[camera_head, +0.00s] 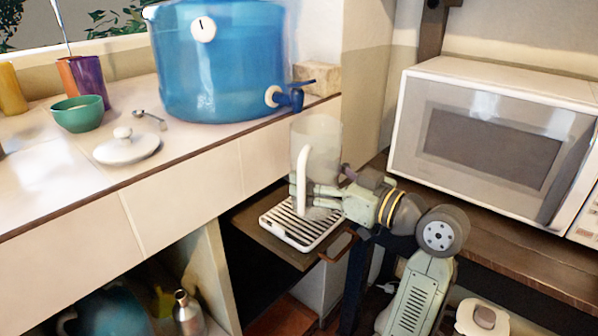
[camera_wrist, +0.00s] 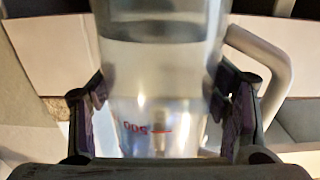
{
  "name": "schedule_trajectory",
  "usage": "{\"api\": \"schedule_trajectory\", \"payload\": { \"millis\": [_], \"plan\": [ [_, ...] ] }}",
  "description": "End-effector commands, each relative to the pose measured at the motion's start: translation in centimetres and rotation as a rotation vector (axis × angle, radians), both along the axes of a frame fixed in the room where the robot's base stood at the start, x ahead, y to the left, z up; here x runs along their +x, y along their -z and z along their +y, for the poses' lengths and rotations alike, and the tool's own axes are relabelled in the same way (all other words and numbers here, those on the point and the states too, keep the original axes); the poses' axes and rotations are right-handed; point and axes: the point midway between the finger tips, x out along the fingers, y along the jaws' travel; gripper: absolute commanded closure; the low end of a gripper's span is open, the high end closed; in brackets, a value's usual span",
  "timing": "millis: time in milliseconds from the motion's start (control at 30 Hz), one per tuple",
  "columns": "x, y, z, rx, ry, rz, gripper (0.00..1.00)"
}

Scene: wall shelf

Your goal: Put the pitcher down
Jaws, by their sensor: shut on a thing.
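The pitcher (camera_head: 322,150) is clear with a white handle, and it stands upright in my gripper (camera_head: 318,196). In the head view it is over or on a white slatted drip tray (camera_head: 272,224) on a small dark shelf, below the blue dispenser's tap (camera_head: 290,98). I cannot tell whether its base touches the tray. In the wrist view the pitcher (camera_wrist: 160,65) fills the middle, between both fingers of my gripper (camera_wrist: 160,120), with red markings on its wall and its handle (camera_wrist: 275,75) at the right. My gripper is shut around its body.
A blue water dispenser (camera_head: 220,60) stands on the tiled counter (camera_head: 60,170), with a white lid (camera_head: 127,148), a green bowl (camera_head: 78,114) and cups to its left. A microwave (camera_head: 490,140) stands on a wooden shelf at the right. The counter's front edge is close to the pitcher.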

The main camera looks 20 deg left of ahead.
Motion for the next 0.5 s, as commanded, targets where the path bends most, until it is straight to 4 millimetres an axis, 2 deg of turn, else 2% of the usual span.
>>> {"api": "schedule_trajectory", "payload": {
  "millis": [400, 500],
  "plan": [
    [1.4, -0.2, 4.2, 0.001, -0.004, -0.001, 0.72],
    [1.4, 0.8, 4.1, 0.001, -0.001, 0.003, 0.72]
  ]
}}
